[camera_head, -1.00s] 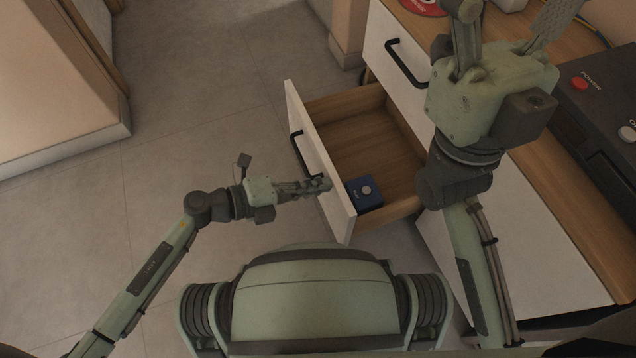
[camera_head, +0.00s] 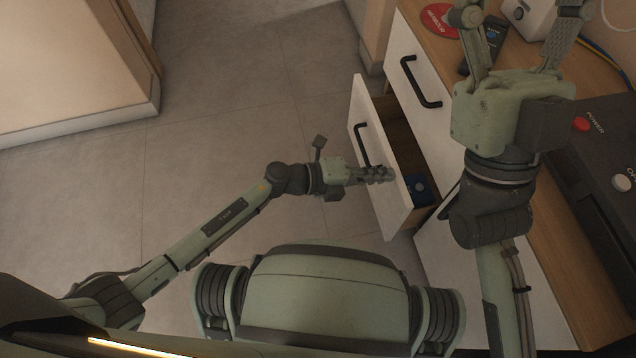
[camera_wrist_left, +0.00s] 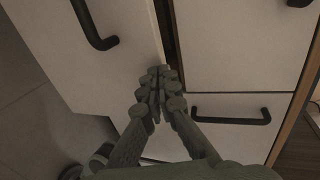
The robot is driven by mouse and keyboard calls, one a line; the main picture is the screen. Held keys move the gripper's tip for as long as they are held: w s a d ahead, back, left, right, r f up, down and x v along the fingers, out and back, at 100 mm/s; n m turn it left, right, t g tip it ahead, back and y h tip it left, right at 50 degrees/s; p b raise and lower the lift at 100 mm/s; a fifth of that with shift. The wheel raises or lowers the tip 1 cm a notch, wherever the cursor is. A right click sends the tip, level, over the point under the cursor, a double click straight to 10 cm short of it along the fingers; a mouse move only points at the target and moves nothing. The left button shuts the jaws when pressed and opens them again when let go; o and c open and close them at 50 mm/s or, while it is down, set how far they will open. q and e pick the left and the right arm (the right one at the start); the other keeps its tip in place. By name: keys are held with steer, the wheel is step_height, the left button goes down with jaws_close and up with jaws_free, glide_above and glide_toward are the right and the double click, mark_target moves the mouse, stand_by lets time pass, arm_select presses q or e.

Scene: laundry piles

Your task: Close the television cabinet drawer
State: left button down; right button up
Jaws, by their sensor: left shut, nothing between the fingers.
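The television cabinet drawer (camera_head: 378,160) has a white front with a black handle and stands partly open. A small blue box (camera_head: 417,188) lies inside it near the front. My left gripper (camera_head: 388,174) is shut and empty, with its fingertips at the outer face of the drawer front, right of the handle. In the left wrist view the shut fingertips (camera_wrist_left: 158,75) are by the edge of the drawer front (camera_wrist_left: 95,70); I cannot tell whether they touch. My right gripper (camera_head: 515,35) is open above the cabinet top, with its fingers spread wide.
The wooden cabinet top (camera_head: 545,215) holds a dark device (camera_head: 600,150) with a red button, a remote (camera_head: 487,45), a red disc (camera_head: 440,20) and a white box (camera_head: 530,15). A closed drawer with a handle (camera_head: 420,82) is beside the open one. The tiled floor (camera_head: 230,110) at left is clear.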

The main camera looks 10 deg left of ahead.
mark_target(397, 173)
arm_select(q)
steer(key=shift+w+d, duration=0.3)
steer(key=shift+d, duration=0.55)
steer(key=shift+w+d, duration=0.25)
steer(key=shift+d, duration=0.6)
